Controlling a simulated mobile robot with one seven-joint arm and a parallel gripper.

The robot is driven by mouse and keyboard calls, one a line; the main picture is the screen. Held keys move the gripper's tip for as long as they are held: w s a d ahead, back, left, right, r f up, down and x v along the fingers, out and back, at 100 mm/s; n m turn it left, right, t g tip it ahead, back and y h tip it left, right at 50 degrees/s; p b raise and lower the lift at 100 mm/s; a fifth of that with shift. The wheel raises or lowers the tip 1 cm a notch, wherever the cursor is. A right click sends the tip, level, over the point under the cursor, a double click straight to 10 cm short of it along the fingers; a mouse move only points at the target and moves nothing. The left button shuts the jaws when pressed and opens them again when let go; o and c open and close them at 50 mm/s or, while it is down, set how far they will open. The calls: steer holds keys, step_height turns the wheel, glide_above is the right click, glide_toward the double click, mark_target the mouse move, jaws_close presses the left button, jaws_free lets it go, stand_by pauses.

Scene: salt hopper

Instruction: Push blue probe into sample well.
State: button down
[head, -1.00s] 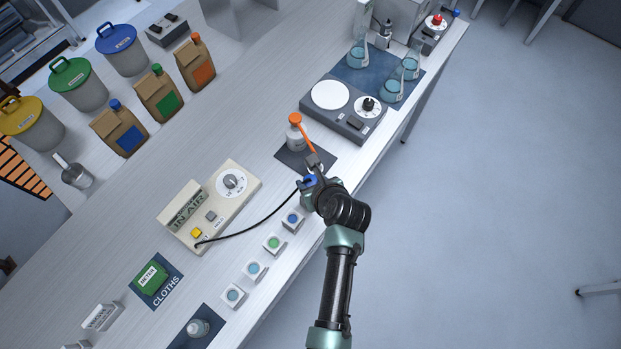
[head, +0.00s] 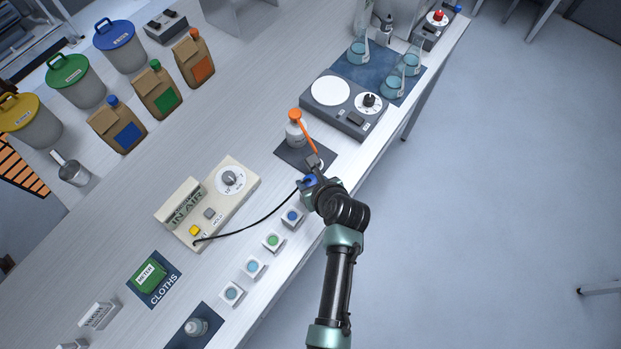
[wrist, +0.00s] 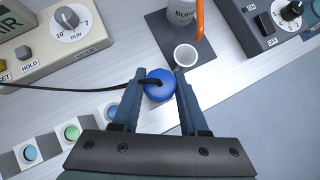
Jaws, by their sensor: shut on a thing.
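The blue probe (wrist: 159,87) has a round top with a black cable. My gripper (wrist: 161,76) is shut on it, one finger on each side. In the head view the probe (head: 309,180) shows as a blue spot at my gripper, near the front edge of the bench. A small white open cup (wrist: 185,55) is just ahead and right of the probe in the wrist view, on a dark mat. I cannot tell whether this cup is the sample well. The probe's lower end is hidden beneath its top, so its height above the bench cannot be told.
The cable runs left to a beige meter (head: 210,205) reading "IN AIR". A buffer bottle (head: 296,133) with an orange spout stands behind the cup. Several white blocks with coloured tops (head: 273,241) line the front edge. A grey stirrer unit (head: 342,112) stands right of the bottle.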

steer(key=shift+f+b, duration=0.75)
steer(key=shift+f, duration=0.5)
steer(key=shift+c, duration=1.8)
jaws_free()
steer(key=shift+o, duration=0.2)
steer(key=o, duration=0.3)
steer(key=shift+r, duration=0.15)
steer(key=shift+p+v, duration=2.95)
steer(key=shift+p, duration=0.3)
